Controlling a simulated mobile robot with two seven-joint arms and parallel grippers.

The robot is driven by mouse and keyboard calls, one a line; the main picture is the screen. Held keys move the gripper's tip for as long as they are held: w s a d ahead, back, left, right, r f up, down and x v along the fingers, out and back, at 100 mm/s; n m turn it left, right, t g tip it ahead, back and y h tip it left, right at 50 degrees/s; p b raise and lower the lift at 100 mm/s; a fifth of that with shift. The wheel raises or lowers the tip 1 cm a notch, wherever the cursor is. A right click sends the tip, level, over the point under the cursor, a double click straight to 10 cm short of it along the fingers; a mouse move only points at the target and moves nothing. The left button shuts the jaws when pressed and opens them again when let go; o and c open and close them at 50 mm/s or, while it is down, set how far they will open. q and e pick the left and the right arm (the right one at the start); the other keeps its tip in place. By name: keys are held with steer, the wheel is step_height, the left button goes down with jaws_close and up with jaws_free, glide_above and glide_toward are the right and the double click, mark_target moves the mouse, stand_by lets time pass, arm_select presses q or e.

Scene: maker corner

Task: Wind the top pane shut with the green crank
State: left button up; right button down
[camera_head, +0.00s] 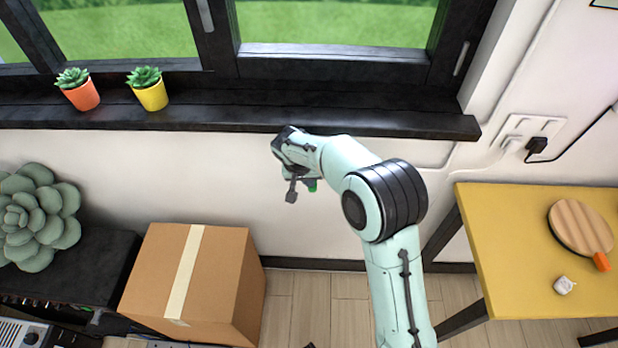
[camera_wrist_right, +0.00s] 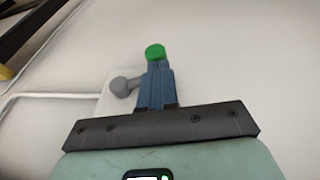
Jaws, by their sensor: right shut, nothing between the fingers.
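The green crank knob (camera_wrist_right: 155,51) shows at the fingertips of my right gripper (camera_wrist_right: 156,66) in the right wrist view. The blue fingers are shut with nothing between them; I cannot tell whether they touch the knob. A grey round part (camera_wrist_right: 123,86) sits left of the fingers on a pale wall plate (camera_wrist_right: 108,103). The fingers hide the rest of the crank. In the head view a bit of the green knob (camera_head: 312,188) shows below my right gripper (camera_head: 309,181), in front of the wall. The top pane cannot be made out; only lower window panes (camera_head: 335,22) show. My left gripper is not in view.
The dark window sill (camera_head: 400,122) juts out just above my right gripper, with two potted succulents (camera_head: 82,92) (camera_head: 150,92) at left. A cardboard box (camera_head: 225,275) stands below left. A yellow table (camera_head: 500,240) is at right. A white cable (camera_wrist_right: 45,96) runs to the plate.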

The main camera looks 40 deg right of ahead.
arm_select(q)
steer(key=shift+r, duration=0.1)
arm_select(e)
steer(key=shift+f, duration=0.2)
step_height(320, 180, down, 3)
steer(key=g+h, duration=0.2)
steer(key=shift+a+n+h, duration=0.1)
steer(key=shift+n+h, duration=0.2)
steer(key=shift+h, duration=0.1)
steer(key=shift+f, duration=0.1)
steer(key=shift+w, duration=0.1)
stand_by(0.4)
